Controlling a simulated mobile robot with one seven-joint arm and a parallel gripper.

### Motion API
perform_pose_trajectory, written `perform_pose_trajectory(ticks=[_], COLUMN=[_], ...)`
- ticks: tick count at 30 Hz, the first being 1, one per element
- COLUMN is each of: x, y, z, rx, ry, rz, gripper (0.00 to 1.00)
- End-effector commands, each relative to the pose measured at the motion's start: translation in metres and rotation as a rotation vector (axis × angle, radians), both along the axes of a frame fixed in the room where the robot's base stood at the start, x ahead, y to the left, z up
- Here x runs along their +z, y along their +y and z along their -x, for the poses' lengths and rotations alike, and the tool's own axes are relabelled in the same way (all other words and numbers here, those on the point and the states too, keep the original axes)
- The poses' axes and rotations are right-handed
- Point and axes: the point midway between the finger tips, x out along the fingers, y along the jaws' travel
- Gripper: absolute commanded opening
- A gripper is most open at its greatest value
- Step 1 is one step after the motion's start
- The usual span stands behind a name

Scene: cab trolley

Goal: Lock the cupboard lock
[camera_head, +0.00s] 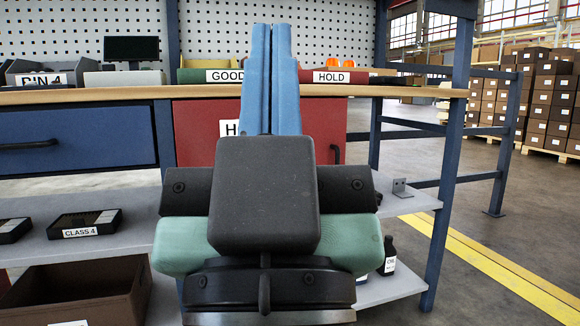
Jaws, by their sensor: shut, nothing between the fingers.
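My gripper (271,30) is in the middle of the camera_head view, with its two long blue fingers pressed together, shut and empty, pointing away and upward. In the picture it overlaps the red cupboard (195,141) under the bench top. The cupboard front shows a white label (229,128) starting with H, partly covered by my fingers, and a dark handle (336,153) near its right edge. No lock can be made out; the middle and lower part of the cupboard front are hidden behind my gripper. I cannot tell whether the fingers touch the cupboard.
The wooden bench top (410,91) carries bins labelled GOOD (193,75) and HOLD (362,76). A blue drawer (80,143) is at left.

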Motion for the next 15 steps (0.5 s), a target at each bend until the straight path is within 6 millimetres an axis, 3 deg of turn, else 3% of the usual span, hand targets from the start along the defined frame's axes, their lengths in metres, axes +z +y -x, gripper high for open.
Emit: perform_pose_trajectory(ticks=[1, 15], x=[0.036, 0.194], y=[0.0, 0.0], z=[0.0, 0.0], rx=[0.001, 0.006], ry=[-0.001, 0.0], rz=[-0.001, -0.005], gripper=[0.0, 0.0])
